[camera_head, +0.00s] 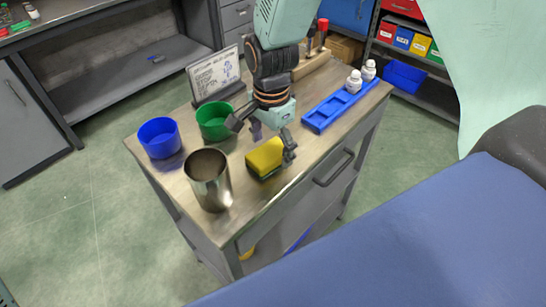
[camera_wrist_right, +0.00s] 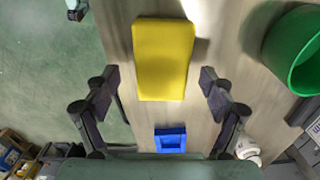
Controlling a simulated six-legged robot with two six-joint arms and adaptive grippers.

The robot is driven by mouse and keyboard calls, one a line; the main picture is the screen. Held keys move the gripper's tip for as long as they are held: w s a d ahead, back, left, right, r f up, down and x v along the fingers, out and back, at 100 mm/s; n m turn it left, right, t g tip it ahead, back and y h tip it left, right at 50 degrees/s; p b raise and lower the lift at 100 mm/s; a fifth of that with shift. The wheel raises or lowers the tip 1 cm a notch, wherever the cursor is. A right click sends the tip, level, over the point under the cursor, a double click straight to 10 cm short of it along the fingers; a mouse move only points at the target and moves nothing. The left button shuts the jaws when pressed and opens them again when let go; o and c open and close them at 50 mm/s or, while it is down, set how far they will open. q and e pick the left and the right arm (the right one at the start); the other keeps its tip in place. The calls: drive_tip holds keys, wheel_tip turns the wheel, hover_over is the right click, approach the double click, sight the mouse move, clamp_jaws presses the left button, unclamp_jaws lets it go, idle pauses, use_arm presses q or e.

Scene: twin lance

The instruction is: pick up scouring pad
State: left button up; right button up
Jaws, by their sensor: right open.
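The scouring pad (camera_head: 265,157) is a yellow block with a dark green underside, lying flat on the cart top (camera_head: 300,149). In the right wrist view its yellow face (camera_wrist_right: 163,58) shows ahead of the fingers. My right gripper (camera_head: 265,136) is open above and just behind the pad; it also shows in the right wrist view (camera_wrist_right: 158,82), with its fingers spread wider than the pad and nothing between them. I cannot tell the exact gap between fingers and pad. My left gripper is not in view.
A steel cup (camera_head: 209,180), a blue bowl (camera_head: 159,138) and a green bowl (camera_head: 214,121) stand left of the pad. A sign (camera_head: 215,75) stands behind. A blue tray (camera_head: 335,106) with white bottles (camera_head: 354,81) lies to the right. A blue padded surface (camera_head: 400,240) fills the front right.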

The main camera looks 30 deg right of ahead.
drive_tip(key=shift+f, duration=0.75)
drive_tip(key=shift+w+a+f, duration=0.1)
drive_tip(key=shift+a+f, duration=0.1)
drive_tip(key=shift+f, duration=0.1)
drive_tip(key=shift+a, duration=0.35)
drive_tip(key=shift+d, duration=0.35)
drive_tip(key=shift+c, duration=1.3)
drive_tip(key=shift+a, duration=0.3)
drive_tip(key=c, duration=0.6)
drive_tip(key=shift+d, duration=0.1)
drive_tip(key=shift+c, duration=0.8)
drive_tip(key=shift+d, duration=0.2)
